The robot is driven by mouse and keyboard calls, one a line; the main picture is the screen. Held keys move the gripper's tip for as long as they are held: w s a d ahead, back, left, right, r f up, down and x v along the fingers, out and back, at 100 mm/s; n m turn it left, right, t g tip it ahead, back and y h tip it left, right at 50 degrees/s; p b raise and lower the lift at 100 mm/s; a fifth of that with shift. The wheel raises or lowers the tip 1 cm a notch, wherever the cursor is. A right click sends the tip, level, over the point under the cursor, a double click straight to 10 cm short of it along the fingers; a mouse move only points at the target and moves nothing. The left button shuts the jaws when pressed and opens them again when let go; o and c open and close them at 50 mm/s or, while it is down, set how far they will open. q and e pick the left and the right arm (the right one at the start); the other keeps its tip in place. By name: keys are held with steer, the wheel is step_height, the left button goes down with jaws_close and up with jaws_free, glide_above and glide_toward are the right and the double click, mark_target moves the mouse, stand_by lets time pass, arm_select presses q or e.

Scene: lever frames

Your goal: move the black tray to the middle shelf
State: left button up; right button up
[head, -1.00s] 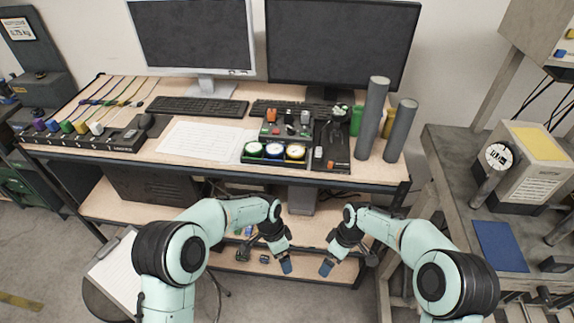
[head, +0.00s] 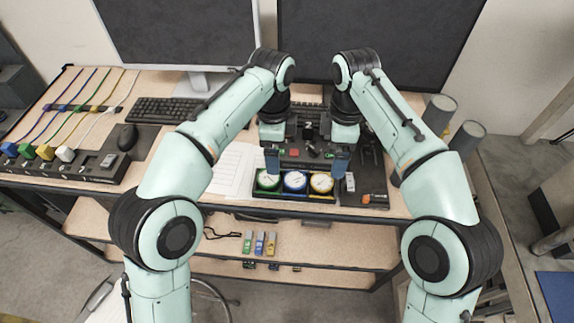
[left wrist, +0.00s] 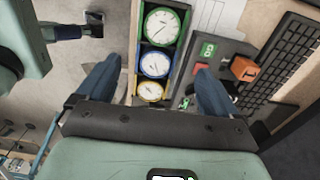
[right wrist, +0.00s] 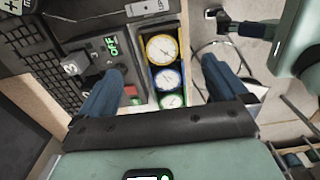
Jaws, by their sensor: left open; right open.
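The black tray (head: 294,198) sits at the front edge of the tabletop and holds three round gauges with green, blue and yellow rims. My left gripper (head: 272,162) is open above its left end, by the green gauge. My right gripper (head: 340,165) is open above its right end, by the yellow gauge. In the left wrist view the open fingers (left wrist: 159,66) show on either side of the tray's width; the right wrist view shows the same for the right fingers (right wrist: 164,66). Contact cannot be told. A shelf (head: 340,246) shows below the tabletop.
Green, blue and yellow small items (head: 259,243) stand on the shelf. A control panel with buttons lies directly behind the tray. White paper (head: 228,168) lies to its left, a tool board (head: 374,190) to its right. Grey cylinders (head: 465,138) stand further right.

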mark_target(277, 178)
arm_select(q)
steer(key=shift+r, duration=0.15)
arm_select(e)
steer(key=shift+r, duration=0.15)
arm_select(q)
steer(key=shift+s+d, duration=0.1)
steer(key=shift+s, duration=0.05)
arm_select(e)
steer(key=shift+s, duration=0.15)
arm_select(q)
step_height(277, 178, down, 14)
steer(key=shift+r, duration=0.25)
arm_select(e)
step_height(277, 178, down, 13)
steer(key=shift+f, duration=0.2)
arm_select(q)
steer(key=c, duration=0.8)
arm_select(e)
steer(key=c, duration=1)
